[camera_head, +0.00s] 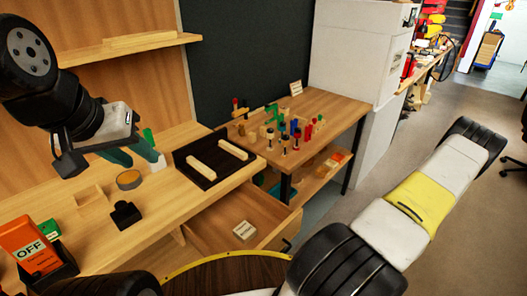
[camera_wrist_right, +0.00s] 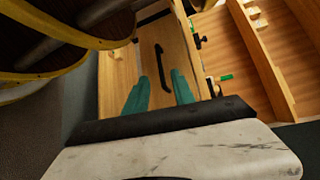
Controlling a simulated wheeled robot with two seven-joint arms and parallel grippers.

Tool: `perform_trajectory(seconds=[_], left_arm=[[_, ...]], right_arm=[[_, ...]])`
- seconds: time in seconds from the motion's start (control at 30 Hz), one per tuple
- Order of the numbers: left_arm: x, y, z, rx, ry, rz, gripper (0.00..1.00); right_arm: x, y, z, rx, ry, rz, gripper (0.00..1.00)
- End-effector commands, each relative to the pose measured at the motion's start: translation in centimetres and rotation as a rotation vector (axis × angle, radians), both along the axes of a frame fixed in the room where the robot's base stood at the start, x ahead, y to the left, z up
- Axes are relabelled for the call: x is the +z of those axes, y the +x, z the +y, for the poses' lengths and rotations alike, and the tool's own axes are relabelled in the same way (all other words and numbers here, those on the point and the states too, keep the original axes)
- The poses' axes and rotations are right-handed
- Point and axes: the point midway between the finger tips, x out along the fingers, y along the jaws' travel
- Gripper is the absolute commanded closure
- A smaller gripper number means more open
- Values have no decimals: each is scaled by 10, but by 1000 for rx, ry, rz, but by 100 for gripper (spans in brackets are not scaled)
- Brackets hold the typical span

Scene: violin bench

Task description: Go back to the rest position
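My left gripper (camera_head: 146,160) is in the head view above the wooden bench, near a round tin (camera_head: 129,180). Its teal fingers are apart and I see nothing between them. My right arm crosses the lower right of the head view, and its gripper is out of sight there. In the right wrist view my right gripper (camera_wrist_right: 160,90) has its two teal fingers apart with nothing held. Beyond them is a wooden drawer front with a black handle (camera_wrist_right: 161,67). The fingers look apart from the handle, though the depth is hard to judge.
The drawer (camera_head: 205,222) stands pulled out from the bench, with a small pale block (camera_head: 244,230) inside. A black tray (camera_head: 190,158) with pale wood bars and an orange OFF box (camera_head: 30,245) are on the bench. A side table (camera_head: 335,112) holds several small tools. Open floor lies right.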

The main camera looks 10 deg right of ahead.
Motion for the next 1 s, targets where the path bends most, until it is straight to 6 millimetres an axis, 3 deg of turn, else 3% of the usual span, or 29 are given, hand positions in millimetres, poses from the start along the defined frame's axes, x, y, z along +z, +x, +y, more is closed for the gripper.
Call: perform_trajectory(seconds=[0.13,0.27,0.57,0.8,1.0], left_arm=[[0,0,0,0,0,0,64],[0,0,0,0,0,0,64],[0,0,0,0,0,0,64],[0,0,0,0,0,0,64],[0,0,0,0,0,0,64]], right_arm=[[11,5,-3,41,-43,11,69],[39,16,-8,136,-162,42,69],[132,46,-2,325,-560,84,69],[209,58,20,344,-872,25,69],[272,57,44,276,-1088,-89,69]])
